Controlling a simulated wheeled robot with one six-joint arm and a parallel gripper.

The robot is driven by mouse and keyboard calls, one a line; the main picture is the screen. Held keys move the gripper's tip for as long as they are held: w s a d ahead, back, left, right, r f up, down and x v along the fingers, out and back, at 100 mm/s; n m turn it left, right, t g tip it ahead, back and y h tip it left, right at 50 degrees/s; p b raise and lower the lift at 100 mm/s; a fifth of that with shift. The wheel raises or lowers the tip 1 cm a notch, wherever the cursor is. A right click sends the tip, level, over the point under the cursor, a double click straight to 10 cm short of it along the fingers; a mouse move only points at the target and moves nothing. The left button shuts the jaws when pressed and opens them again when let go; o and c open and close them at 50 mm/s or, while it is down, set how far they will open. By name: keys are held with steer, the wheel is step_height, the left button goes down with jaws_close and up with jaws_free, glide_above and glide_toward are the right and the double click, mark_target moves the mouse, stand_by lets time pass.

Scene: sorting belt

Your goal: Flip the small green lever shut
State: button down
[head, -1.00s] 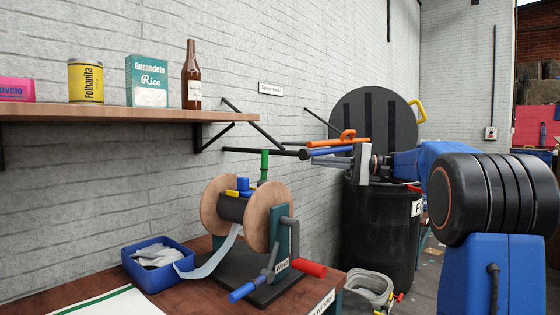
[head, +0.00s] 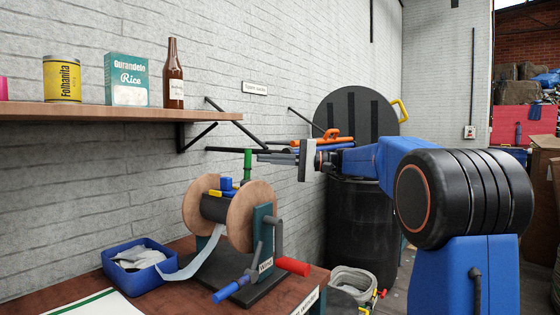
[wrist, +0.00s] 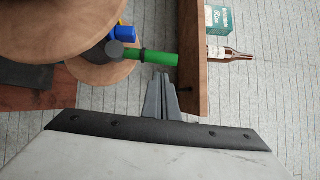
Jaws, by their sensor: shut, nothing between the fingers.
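The small green lever (head: 248,164) stands upright behind the winder's spool (head: 233,210) in the head view. In the wrist view the green lever (wrist: 157,57) sticks out from a grey pivot (wrist: 115,50) toward the shelf edge. My gripper (head: 262,157) is shut and empty, level with the lever's upper part and just to its right. In the wrist view my gripper's fingertips (wrist: 161,77) are close to the lever's free end. I cannot tell whether they touch it. The lever's lower end is hidden behind the spool in the head view.
A wooden shelf (head: 140,114) with a rice box (head: 127,80), a yellow can (head: 62,79) and a bottle (head: 173,75) runs along the wall near my gripper. A black bin (head: 358,235) stands right.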

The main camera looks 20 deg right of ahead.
steer(key=shift+s+a, duration=0.3)
steer(key=shift+a, duration=0.45)
steer(key=shift+r, duration=0.1)
